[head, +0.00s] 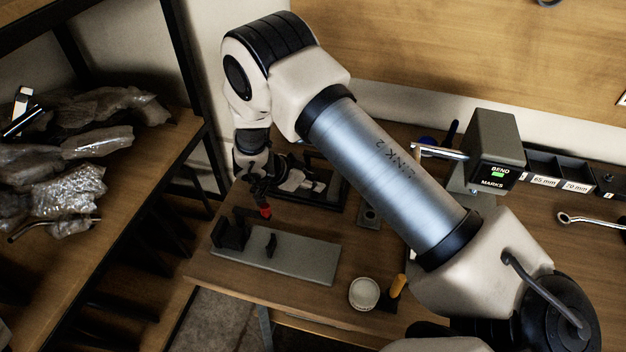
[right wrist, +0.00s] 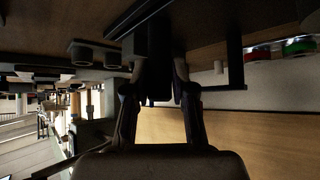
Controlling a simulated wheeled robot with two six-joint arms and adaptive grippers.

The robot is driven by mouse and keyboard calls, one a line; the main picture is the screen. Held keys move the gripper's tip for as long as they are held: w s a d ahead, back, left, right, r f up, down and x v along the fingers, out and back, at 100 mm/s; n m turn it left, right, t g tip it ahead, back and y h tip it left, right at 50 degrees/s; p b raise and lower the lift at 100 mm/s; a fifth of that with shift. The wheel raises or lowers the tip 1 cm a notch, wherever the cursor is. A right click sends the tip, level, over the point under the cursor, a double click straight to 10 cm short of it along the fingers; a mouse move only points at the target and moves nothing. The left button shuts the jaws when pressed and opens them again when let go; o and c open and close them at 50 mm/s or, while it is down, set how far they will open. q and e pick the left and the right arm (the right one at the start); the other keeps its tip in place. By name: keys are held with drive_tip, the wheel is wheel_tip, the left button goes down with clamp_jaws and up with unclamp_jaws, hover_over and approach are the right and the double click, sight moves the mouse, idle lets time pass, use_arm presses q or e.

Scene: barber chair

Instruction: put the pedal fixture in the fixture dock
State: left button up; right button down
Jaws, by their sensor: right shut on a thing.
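My right gripper (head: 260,188) points down at the left part of the wooden table, behind a grey plate. In the right wrist view the gripper (right wrist: 156,92) is shut on a dark block-like piece (right wrist: 155,55), which I take to be the pedal fixture. In the head view only a dark bar and a red tip (head: 265,211) show below the fingers; the rest is hidden. The grey plate (head: 305,262) with black upright blocks lies near the table's left front edge and may be the fixture dock; I cannot tell for certain. My left gripper is out of view.
A white round cup (head: 364,293) and a yellow-handled tool (head: 398,286) stand at the front. A grey BEND/MARKS device (head: 492,150) stands right. A shelf (head: 150,165) with wrapped bundles (head: 65,185) stands left.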

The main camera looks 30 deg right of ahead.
drive_tip(key=c, duration=1.2)
unclamp_jaws()
drive_tip(key=shift+s+f, duration=0.1)
drive_tip(key=shift+f, duration=0.05)
drive_tip(key=shift+o, duration=1.1)
drive_tip(key=shift+w+d+f, duration=0.1)
drive_tip(key=shift+w+d, duration=0.05)
drive_tip(key=shift+w, duration=0.1)
drive_tip(key=shift+a+r, duration=0.25)
drive_tip(key=shift+r, duration=0.1)
drive_tip(key=b+v, duration=0.1)
drive_tip(key=v, duration=1)
drive_tip(key=shift+a, duration=0.15)
drive_tip(key=shift+r, duration=0.2)
